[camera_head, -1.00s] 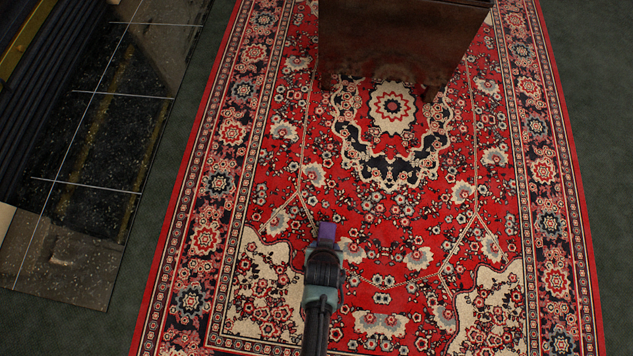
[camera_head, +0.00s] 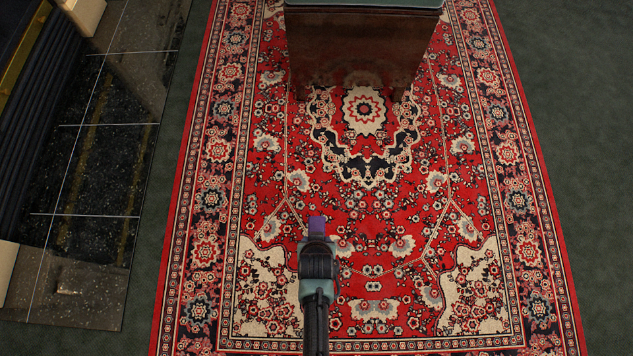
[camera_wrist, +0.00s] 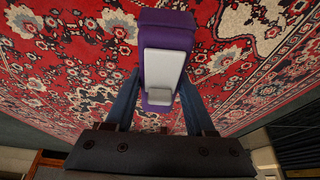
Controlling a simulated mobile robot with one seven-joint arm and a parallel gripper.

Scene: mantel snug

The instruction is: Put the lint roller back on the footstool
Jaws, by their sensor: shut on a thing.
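My gripper (camera_head: 317,245) is low in the middle of the head view, above the rug. It is shut on a boxy purple thing with a pale grey plate, the lint roller (camera_wrist: 167,35); only its small purple end (camera_head: 317,226) shows in the head view. In the wrist view the two dark fingers stand on either side of it. The footstool (camera_head: 355,45) stands ahead at the top of the head view, a dark brown box with a teal top (camera_head: 365,4) mostly cut off by the frame. The lint roller is well apart from it.
A red patterned rug (camera_head: 400,250) lies under the footstool and my gripper, with nothing else on it. A dark tiled hearth (camera_head: 95,180) with a pale block (camera_head: 85,14) is on the left. Bare dark green floor (camera_head: 565,120) is on the right.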

